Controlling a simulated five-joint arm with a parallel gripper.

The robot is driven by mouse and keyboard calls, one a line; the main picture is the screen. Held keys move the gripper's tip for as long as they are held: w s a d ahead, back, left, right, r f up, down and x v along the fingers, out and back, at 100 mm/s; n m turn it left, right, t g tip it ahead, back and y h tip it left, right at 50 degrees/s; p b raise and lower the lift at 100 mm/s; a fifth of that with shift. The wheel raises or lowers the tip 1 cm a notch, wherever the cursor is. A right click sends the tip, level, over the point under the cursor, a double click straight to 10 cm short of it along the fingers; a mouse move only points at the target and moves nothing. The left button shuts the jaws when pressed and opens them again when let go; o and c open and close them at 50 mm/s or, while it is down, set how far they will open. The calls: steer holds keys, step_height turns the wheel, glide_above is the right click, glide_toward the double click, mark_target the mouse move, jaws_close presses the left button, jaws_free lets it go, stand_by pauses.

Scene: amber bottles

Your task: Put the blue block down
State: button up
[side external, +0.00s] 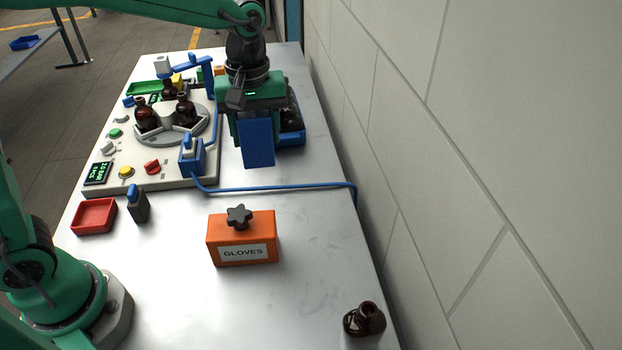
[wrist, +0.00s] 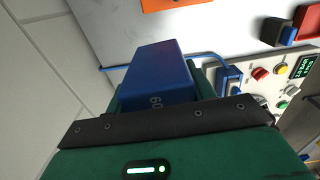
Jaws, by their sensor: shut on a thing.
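The blue block (side external: 257,143) hangs from my gripper (side external: 253,118) in the side external view. My gripper is shut on it. In the wrist view the blue block (wrist: 160,75) sticks out beyond the jaws, with the marking "60" on the face near them. The block is near the right side of the metal table (side external: 310,250), beside the control panel. Whether its lower end touches the table cannot be told.
A blue tray (side external: 292,138) lies just behind and right of the block. The panel (side external: 160,180) with a bottle turntable (side external: 172,135) is to the left. A blue cable (side external: 280,187) crosses in front. An orange GLOVES box (side external: 242,240) and an amber bottle (side external: 364,322) stand nearer.

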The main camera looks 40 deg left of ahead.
mark_target(259, 153)
step_height(259, 153, down, 5)
steer(key=shift+d, duration=0.1)
steer(key=shift+w+a+f, duration=1)
steer(key=shift+a+f, duration=0.65)
steer(key=shift+f, duration=0.2)
steer(key=shift+w+a+f, duration=1)
steer(key=shift+a+f, duration=0.7)
steer(key=shift+f, duration=0.1)
steer(key=shift+w+a+f, duration=1)
steer(key=shift+a+f, duration=0.65)
steer(key=shift+f, duration=0.2)
steer(key=shift+f, duration=0.15)
steer(key=o, duration=1.1)
